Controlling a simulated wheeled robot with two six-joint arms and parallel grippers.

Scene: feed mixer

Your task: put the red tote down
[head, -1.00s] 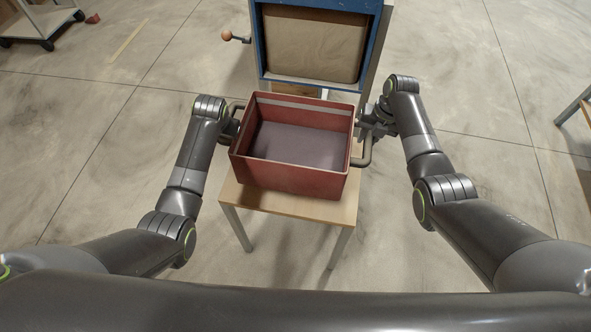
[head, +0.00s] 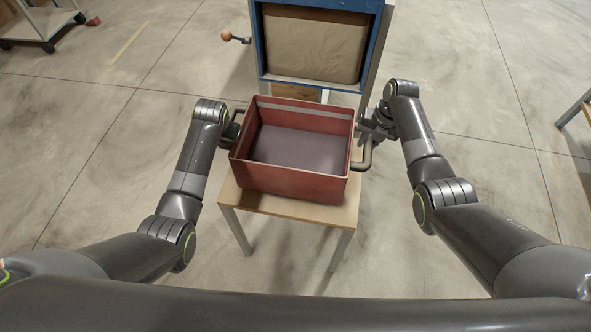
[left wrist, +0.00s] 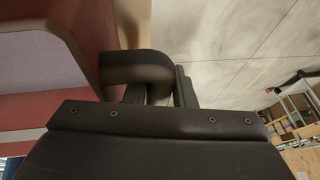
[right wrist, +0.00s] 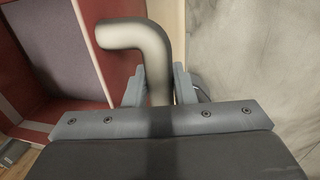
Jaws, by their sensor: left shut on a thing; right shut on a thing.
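The red tote (head: 293,184) is upright over the small wooden table (head: 335,213) in the middle of the head view. Its inside shows a flat purplish-grey surface. Whether its underside touches the tabletop cannot be told. My left gripper (head: 232,131) is shut on the tote's left handle, a dark bent bar (left wrist: 140,68) in the left wrist view. My right gripper (head: 371,130) is shut on the right handle (head: 366,160), which also shows between the fingers in the right wrist view (right wrist: 140,35). The tote hides much of the tabletop.
A blue-framed machine (head: 258,45) with a brown-lined opening stands right behind the tote. Its crank with a round knob (head: 227,36) sticks out left. A white cart (head: 40,25) is at the far left. Another table (head: 580,110) stands at the right edge. Floor on both sides is clear.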

